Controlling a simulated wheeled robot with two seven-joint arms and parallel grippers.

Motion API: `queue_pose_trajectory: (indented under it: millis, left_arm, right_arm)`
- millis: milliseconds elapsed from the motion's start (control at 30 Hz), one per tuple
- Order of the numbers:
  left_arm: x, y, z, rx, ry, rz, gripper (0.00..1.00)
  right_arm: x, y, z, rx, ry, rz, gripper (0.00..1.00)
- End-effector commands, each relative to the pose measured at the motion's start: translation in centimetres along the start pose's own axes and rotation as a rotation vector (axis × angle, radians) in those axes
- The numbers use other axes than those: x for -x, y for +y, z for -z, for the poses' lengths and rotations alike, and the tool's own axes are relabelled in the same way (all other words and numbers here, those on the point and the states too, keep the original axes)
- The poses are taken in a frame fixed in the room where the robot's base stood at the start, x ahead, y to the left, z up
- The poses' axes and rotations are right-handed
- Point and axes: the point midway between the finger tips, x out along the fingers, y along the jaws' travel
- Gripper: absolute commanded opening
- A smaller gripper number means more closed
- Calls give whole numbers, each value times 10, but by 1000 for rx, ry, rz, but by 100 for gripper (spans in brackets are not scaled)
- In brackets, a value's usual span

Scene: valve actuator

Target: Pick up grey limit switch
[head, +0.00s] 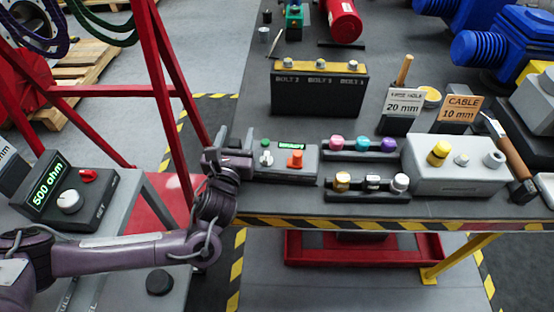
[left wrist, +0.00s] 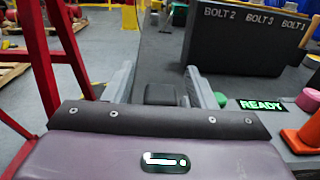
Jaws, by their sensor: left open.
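My left gripper (head: 235,138) is open at the table's left edge, just left of the grey box with a lit display (head: 297,173). In the left wrist view its two fingers (left wrist: 162,90) stand wide apart. A small dark grey block (left wrist: 160,95) shows between the fingers. It looks like the grey limit switch, but I cannot tell for sure, nor whether the fingers touch it. Its lower part is hidden by my gripper's body. The lit display reads READY (left wrist: 263,105) in the left wrist view. My right gripper is in neither view.
The grey box carries an orange cone-like part (head: 295,160) and a green button (head: 264,143). A black bolt rack (head: 318,95) stands behind. Racks of coloured parts (head: 361,155) and a larger grey box (head: 425,178) lie right. A red frame (head: 165,80) rises left of my gripper.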

Motion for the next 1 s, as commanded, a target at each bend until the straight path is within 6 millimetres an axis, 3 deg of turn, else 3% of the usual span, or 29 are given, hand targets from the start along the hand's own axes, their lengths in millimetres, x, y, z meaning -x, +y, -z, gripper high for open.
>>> queue_pose_trajectory:
  millis: [167, 533, 1000]
  left_arm:
    - [0, 0, 0, 0, 0, 0, 50]
    - [0, 0, 0, 0, 0, 0, 1]
    - [0, 0, -7, 6, -4, -1, 0]
  right_arm:
    - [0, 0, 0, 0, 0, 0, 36]
    - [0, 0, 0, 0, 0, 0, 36]
    - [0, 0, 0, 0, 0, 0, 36]
